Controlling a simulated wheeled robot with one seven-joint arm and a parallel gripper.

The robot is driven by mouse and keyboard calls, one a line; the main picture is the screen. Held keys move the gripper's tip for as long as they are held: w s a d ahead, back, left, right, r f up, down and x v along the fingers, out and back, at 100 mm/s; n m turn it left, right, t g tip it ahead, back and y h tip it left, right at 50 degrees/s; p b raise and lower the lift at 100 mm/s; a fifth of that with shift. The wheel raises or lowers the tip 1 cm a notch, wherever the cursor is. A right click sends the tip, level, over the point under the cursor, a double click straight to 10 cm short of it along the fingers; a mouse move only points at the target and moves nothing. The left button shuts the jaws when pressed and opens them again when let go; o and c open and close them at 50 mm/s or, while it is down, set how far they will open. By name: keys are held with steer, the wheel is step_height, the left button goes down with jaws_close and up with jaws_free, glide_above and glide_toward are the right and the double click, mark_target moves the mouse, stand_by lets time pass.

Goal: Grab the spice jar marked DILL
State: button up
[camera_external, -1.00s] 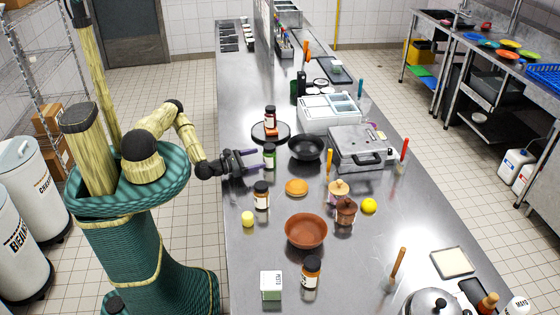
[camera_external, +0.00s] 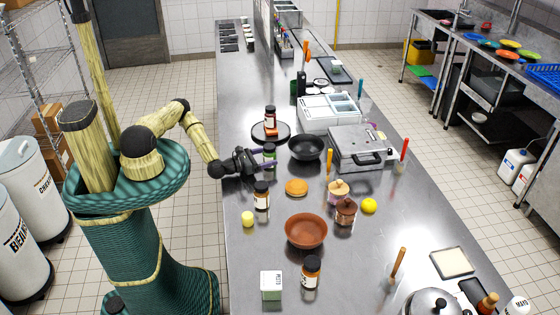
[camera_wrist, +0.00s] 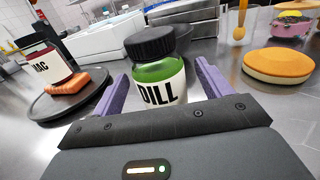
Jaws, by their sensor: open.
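The DILL jar (camera_wrist: 160,75) has a black lid, green contents and a white label reading DILL. It stands upright on the steel counter. In the external view the DILL jar (camera_external: 269,152) is partly hidden by my gripper (camera_external: 264,160). In the wrist view my gripper (camera_wrist: 158,88) is open, with one purple finger on each side of the jar. The jar sits between the fingers; I cannot tell whether either finger touches it.
A dark round stand (camera_external: 284,136) holds a red-brown jar (camera_external: 270,115) and an orange item, just behind. A black bowl (camera_external: 306,148) is close on the right. An orange-brown disc (camera_external: 296,187) and another black-lidded jar (camera_external: 261,196) stand nearer the front.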

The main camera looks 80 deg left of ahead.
stand_by(0.5)
steer(key=c, duration=1.2)
steer(key=shift+r, duration=0.1)
step_height(320, 180, up, 10)
steer(key=shift+f+b, duration=0.1)
steer(key=shift+b, duration=0.6)
